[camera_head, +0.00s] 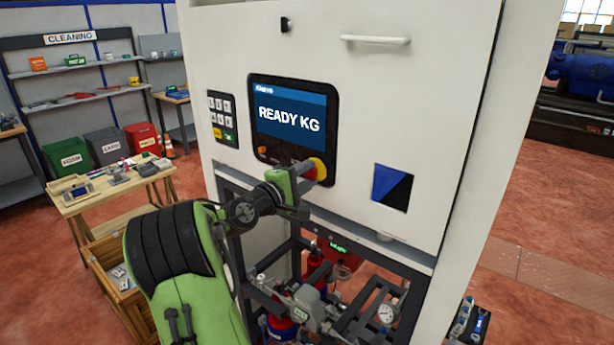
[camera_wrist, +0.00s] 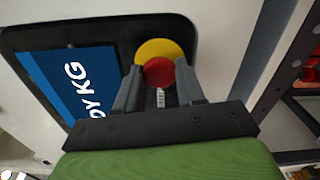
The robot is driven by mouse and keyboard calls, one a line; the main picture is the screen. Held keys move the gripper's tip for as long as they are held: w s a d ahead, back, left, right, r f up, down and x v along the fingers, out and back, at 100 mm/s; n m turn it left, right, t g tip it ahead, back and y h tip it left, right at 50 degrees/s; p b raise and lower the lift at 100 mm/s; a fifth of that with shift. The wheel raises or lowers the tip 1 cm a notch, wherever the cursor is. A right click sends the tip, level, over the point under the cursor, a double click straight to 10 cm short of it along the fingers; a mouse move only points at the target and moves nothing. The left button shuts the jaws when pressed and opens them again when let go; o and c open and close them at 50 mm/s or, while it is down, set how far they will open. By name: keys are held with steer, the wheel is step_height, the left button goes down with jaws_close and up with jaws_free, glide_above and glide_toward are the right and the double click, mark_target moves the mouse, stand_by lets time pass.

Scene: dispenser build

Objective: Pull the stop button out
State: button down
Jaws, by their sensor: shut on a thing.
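The stop button (camera_wrist: 159,72) is red on a round yellow backing plate (camera_wrist: 160,48), at the edge of the dark screen panel on the white dispenser. In the head view the red button is mostly hidden by my gripper, and the yellow plate (camera_head: 319,169) shows beside the fingers. My gripper (camera_wrist: 160,85) reaches the button with one grey finger on each side of it, and is shut on it. It also shows in the head view (camera_head: 309,172). Whether the button is pressed in or out cannot be told.
The screen (camera_head: 289,118) reads "READY KG". A keypad (camera_head: 222,118) is to its left and an orange knob (camera_head: 262,150) below it. A white handle (camera_head: 376,40) sticks out at the upper right. An open frame with pipes and a gauge (camera_head: 388,313) stands below.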

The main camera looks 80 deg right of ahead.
steer(key=c, duration=0.7)
jaws_free()
steer(key=shift+a, duration=0.2)
steer(key=b+v, duration=0.3)
steer(key=v, duration=1.2)
steer(key=shift+w+a, duration=0.25)
steer(key=shift+a, duration=0.05)
